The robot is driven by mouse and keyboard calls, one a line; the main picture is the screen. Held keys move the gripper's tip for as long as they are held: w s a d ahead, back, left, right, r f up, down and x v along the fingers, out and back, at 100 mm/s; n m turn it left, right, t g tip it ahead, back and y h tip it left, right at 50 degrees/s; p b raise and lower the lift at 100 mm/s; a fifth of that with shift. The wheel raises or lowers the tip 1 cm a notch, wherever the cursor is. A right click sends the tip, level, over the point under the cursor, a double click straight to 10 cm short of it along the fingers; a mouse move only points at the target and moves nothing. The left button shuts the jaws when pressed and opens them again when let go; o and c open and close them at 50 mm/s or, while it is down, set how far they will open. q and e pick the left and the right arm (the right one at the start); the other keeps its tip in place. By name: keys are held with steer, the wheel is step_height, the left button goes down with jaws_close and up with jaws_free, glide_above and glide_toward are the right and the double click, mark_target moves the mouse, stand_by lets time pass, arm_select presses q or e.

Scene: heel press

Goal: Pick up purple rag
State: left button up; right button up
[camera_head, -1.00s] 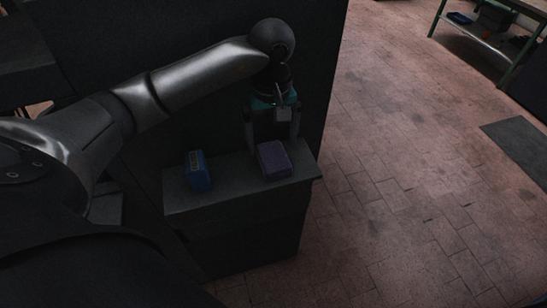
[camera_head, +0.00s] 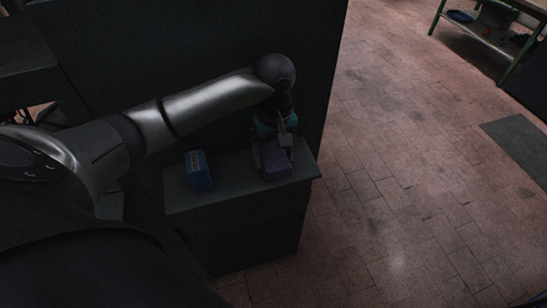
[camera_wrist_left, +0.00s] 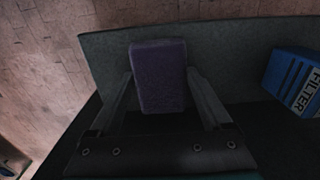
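The purple rag (camera_head: 276,168) is a folded, block-like bundle lying on the right part of a dark grey ledge (camera_head: 232,194). My left gripper (camera_head: 274,157) is directly above it, with its fingers down beside it and its body covering part of it in the head view. In the left wrist view the rag (camera_wrist_left: 159,78) lies between the two spread fingers (camera_wrist_left: 159,73), one close along each side. I cannot tell whether either finger touches it. My right gripper is not in view.
A blue filter box (camera_head: 199,171) stands on the ledge left of the rag; it also shows in the left wrist view (camera_wrist_left: 292,78). A dark panel (camera_head: 200,50) rises behind the ledge. Open brick floor (camera_head: 420,180) lies to the right, with a green-framed bench (camera_head: 485,38) beyond.

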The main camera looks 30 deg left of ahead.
mark_target(275, 158)
arm_select(q)
steer(key=c, duration=0.6)
steer(key=shift+r, duration=0.1)
steer(key=shift+s+d+r+b, duration=0.1)
steer(key=shift+d+r+b, duration=0.05)
steer(key=shift+r+b, duration=0.2)
step_height(275, 158, up, 6)
steer(key=shift+r, duration=0.25)
steer(key=s+d, duration=0.4)
steer(key=d, duration=0.1)
steer(key=s+d+b, duration=0.1)
steer(key=s+d, duration=0.3)
steer(key=d, duration=0.1)
steer(key=s+d+b, duration=0.1)
steer(key=s+d, duration=0.3)
steer(key=d, duration=0.1)
steer(key=shift+s+f, duration=0.15)
steer(key=shift+s, duration=0.25)
